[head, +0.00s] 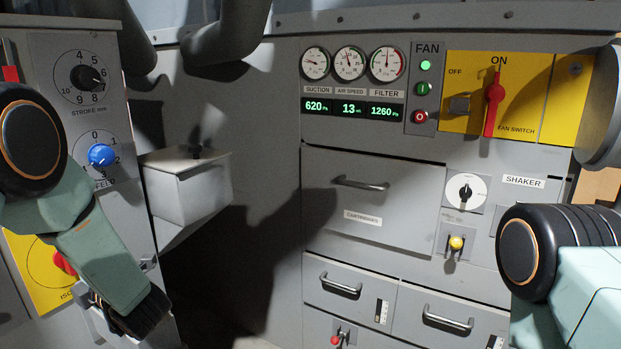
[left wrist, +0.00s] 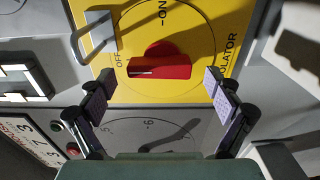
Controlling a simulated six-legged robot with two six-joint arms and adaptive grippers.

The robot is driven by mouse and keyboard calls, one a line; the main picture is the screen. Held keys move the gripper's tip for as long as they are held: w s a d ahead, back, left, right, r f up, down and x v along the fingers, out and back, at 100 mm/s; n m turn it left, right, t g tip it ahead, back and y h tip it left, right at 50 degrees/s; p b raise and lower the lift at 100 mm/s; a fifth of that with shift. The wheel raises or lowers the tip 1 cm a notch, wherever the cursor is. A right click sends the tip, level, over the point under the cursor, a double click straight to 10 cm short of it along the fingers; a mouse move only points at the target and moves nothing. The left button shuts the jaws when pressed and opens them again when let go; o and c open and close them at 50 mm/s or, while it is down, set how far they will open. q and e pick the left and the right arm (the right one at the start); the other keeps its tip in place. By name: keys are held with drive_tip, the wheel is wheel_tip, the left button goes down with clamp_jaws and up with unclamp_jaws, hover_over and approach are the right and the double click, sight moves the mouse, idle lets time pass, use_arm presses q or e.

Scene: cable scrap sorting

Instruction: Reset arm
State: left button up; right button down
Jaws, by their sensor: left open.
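The red isolator knob (left wrist: 160,70) sits on a yellow plate (left wrist: 200,18) marked ON and OFF. Its marked end points left in the left wrist view, close to the word OFF. My left gripper (left wrist: 160,80) is open, with one finger on each side of the knob and a visible gap to both; no contact is visible. In the head view the knob (head: 63,262) is partly hidden behind my left arm, and the left gripper's fingers cannot be made out there. My right arm shows at the right of the head view, but its gripper is out of frame.
A metal hasp (left wrist: 97,38) stands beside the knob. The left panel has a black dial (head: 87,77) and a blue knob (head: 102,155). A grey box (head: 190,190) juts out beside it. The fan switch (head: 494,95) and drawer handles (head: 341,285) are farther right.

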use_arm(q)
drive_tip(key=v, duration=1.2)
drive_tip(key=w+a+m+p, duration=0.6)
drive_tip(key=a+m+p, duration=0.4)
drive_tip(key=m, duration=0.7)
drive_tip(key=shift+a, duration=0.45)
idle(0.6)
drive_tip(key=shift+f, duration=0.15)
